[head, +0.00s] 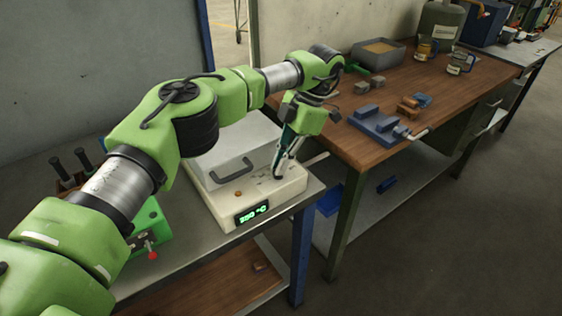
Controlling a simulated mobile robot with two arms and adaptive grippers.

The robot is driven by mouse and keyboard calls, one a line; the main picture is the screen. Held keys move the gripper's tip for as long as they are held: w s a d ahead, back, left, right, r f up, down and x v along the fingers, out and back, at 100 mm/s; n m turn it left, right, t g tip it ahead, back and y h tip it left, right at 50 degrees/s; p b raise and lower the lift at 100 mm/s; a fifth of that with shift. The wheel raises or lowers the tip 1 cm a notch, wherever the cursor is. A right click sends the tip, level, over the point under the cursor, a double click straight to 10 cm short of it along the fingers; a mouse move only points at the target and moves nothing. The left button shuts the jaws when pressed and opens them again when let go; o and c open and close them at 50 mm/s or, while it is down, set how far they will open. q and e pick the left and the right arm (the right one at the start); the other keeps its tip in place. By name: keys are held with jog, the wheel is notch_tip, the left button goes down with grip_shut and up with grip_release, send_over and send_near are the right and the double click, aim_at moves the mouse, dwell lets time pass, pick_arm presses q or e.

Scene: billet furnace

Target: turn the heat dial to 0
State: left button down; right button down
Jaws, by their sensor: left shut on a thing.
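The billet furnace (228,162) is a pale box with a grey lid and a dark handle, standing on the grey bench. Its green lit display (252,214) on the front shows a number in °C that looks like 250, but the digits are blurred. My left gripper (278,174) points down at the right part of the furnace's top ledge, with its fingers shut on the heat dial. The fingers hide the dial and its pointer. A small orange-brown knob or light (238,193) sits on the ledge left of the gripper. My right gripper is not in view.
A green box with a red-knobbed lever (152,255) stands left of the furnace. A wooden workbench (345,135) to the right holds a blue vise (376,124), a grey tray (379,50) and mugs. A pale rod (316,160) sticks out from the furnace's right side.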

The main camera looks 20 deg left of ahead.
pick_arm(q)
jog(key=c, duration=2.2)
grip_release()
jog(key=shift+v, duration=3.75)
